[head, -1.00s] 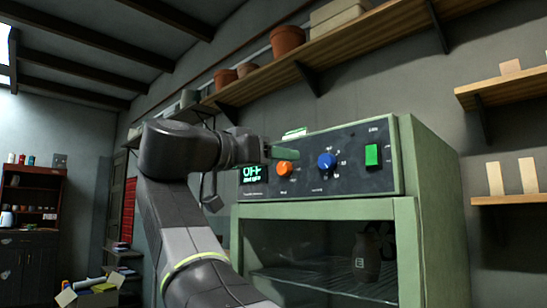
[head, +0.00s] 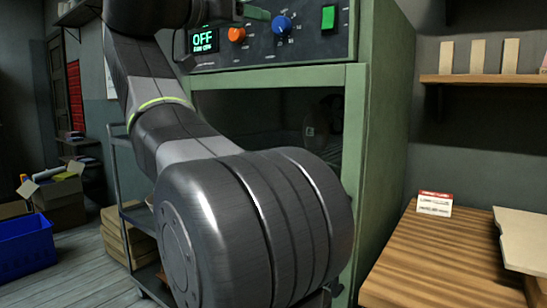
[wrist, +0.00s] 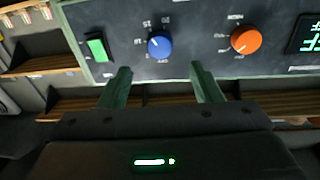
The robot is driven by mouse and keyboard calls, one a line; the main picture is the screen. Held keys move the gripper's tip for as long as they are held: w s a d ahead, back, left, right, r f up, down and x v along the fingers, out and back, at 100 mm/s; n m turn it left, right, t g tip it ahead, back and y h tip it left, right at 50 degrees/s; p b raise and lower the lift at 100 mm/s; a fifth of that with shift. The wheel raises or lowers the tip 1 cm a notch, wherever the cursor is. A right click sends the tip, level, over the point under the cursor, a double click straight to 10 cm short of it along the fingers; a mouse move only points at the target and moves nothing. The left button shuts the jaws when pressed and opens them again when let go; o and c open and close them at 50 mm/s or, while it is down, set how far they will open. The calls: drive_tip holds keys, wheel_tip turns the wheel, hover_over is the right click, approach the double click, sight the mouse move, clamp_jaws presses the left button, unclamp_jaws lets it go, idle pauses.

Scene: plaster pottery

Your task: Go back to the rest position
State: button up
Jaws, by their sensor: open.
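My gripper (wrist: 160,88) is open and empty in the wrist view, its two green fingers apart in front of the control panel of a green cabinet. In the head view a green finger shows at the top beside the panel, and my arm covers much of the cabinet's front. The panel carries an orange knob (head: 236,34), a blue knob (head: 281,25), a green switch (head: 328,17) and a display (head: 203,39) reading OFF. In the wrist view the blue knob (wrist: 159,45) lies just beyond the fingers, apart from them.
A wooden table (head: 440,255) with a small card (head: 435,203) stands right of the green cabinet (head: 385,120). A shelf (head: 490,80) hangs above it. A blue crate (head: 25,245) and a cardboard box (head: 58,200) sit on the floor at left. A cart stands behind my arm.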

sight(279, 25)
drive_tip(key=x, duration=0.8)
drive_tip(key=shift+w+d, duration=0.25)
drive_tip(key=shift+w, duration=0.1)
drive_tip(key=shift+s+a, duration=0.1)
drive_tip(key=r+v, duration=0.1)
drive_tip(key=v, duration=1.2)
drive_tip(key=x, duration=0.9)
drive_tip(key=f+x, duration=0.1)
drive_tip(key=x, duration=0.3)
drive_tip(key=n+p, duration=0.1)
drive_tip(key=n, duration=0.2)
drive_tip(key=shift+r, duration=0.15)
drive_tip(key=n+t+p, duration=0.1)
drive_tip(key=n+p, duration=0.1)
drive_tip(key=n, duration=0.4)
drive_tip(key=shift+y, duration=0.4)
drive_tip(key=n+p, duration=0.1)
drive_tip(key=n, duration=0.1)
drive_tip(key=n+p, duration=0.1)
drive_tip(key=n, duration=0.1)
drive_tip(key=n+p, duration=0.1)
drive_tip(key=shift+s+d+r+n+t+y+p, duration=0.1)
drive_tip(key=shift+d+n+t+y+p, duration=0.2)
drive_tip(key=shift+n+p, duration=0.85)
drive_tip(key=shift+n, duration=0.85)
